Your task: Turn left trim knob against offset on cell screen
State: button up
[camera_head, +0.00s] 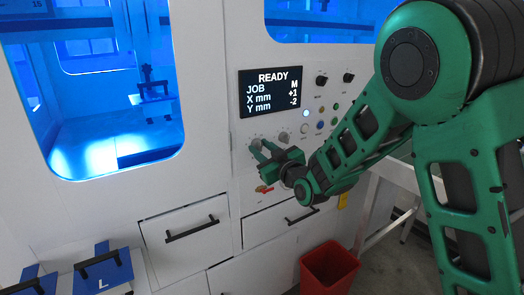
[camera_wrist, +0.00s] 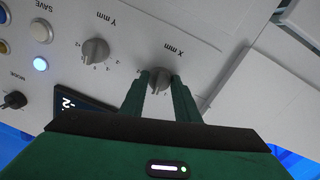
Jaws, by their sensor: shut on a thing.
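The cell screen (camera_head: 270,91) reads READY, JOB M, X mm +1, Y mm -2. The left trim knob, labelled X mm, is a grey dial (camera_wrist: 160,77) on the white panel, seen upside down in the wrist view. My gripper (camera_wrist: 160,84) is shut on this knob, one finger on each side of it. In the head view my gripper (camera_head: 257,147) reaches the panel below the screen, and its fingers largely hide the left knob. The Y mm knob (camera_wrist: 96,51) stands beside it, untouched; it also shows in the head view (camera_head: 284,136).
Several buttons, one lit (camera_wrist: 41,64), and black selector knobs (camera_head: 321,80) sit close by. A red-handled switch (camera_head: 264,189) is below my gripper. Drawers with black handles (camera_head: 193,230) and a red bin (camera_head: 328,268) are lower down.

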jog(key=shift+w+d+n+y, duration=0.1)
jog(key=shift+n+y, duration=0.05)
jog(key=shift+n, duration=1.55)
jog(key=shift+w+d+n+y, duration=0.1)
jog(key=shift+n+y, duration=0.05)
jog(key=shift+n, duration=1.55)
jog(key=o, duration=1)
jog(key=shift+f, duration=0.1)
jog(key=shift+o, duration=0.2)
jog(key=shift+s+a, duration=0.1)
jog(key=v, duration=1)
jog(key=shift+s, duration=0.3)
